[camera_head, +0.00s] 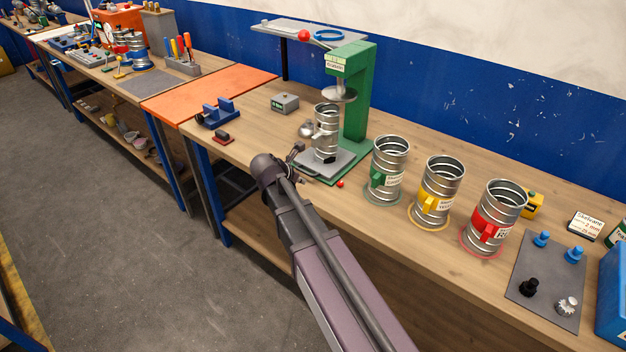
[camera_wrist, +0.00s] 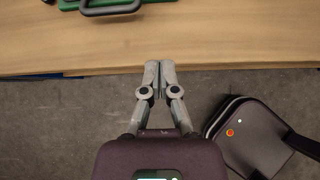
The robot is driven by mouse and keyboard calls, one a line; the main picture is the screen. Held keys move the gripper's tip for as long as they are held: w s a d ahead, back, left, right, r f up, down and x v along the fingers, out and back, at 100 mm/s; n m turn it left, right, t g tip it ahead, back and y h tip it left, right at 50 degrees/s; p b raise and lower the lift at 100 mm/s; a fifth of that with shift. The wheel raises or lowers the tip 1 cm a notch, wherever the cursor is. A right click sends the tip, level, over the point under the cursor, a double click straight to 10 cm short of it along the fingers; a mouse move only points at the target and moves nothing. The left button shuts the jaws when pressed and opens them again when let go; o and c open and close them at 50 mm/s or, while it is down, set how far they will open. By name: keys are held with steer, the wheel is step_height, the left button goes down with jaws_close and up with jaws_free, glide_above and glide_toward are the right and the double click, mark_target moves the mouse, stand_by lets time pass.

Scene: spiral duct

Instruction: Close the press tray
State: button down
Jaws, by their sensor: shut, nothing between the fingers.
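The green press (camera_head: 357,95) stands on the workbench, with a round grey press plate above a ribbed metal duct piece (camera_head: 325,138). The duct piece stands upright on the grey press tray (camera_head: 341,166) over the green base. In the wrist view a dark handle (camera_wrist: 110,10) shows at the top edge in front of a green part. My gripper (camera_wrist: 160,66) is shut and empty, pointing at the bench's front edge, apart from the handle. In the head view my gripper (camera_head: 296,152) is small and near the tray's front left. How far out the tray sits is hard to tell.
Ribbed duct pieces with green (camera_head: 387,168), yellow (camera_head: 437,190) and red (camera_head: 492,217) marks stand to the right of the press. A small red ball (camera_head: 340,184) lies by the base. A blue cradle (camera_head: 220,113) and grey box (camera_head: 285,103) are left.

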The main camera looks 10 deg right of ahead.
mark_target(325, 180)
steer(key=b+x, duration=0.7)
steer(key=x, duration=0.3)
steer(key=shift+f, duration=0.2)
steer(key=shift+w+d+r, duration=0.25)
steer(key=shift+w+d, duration=0.5)
steer(key=shift+w, duration=0.05)
steer(key=shift+w+d, duration=0.5)
steer(key=shift+d, duration=0.2)
steer(key=shift+a, duration=0.1)
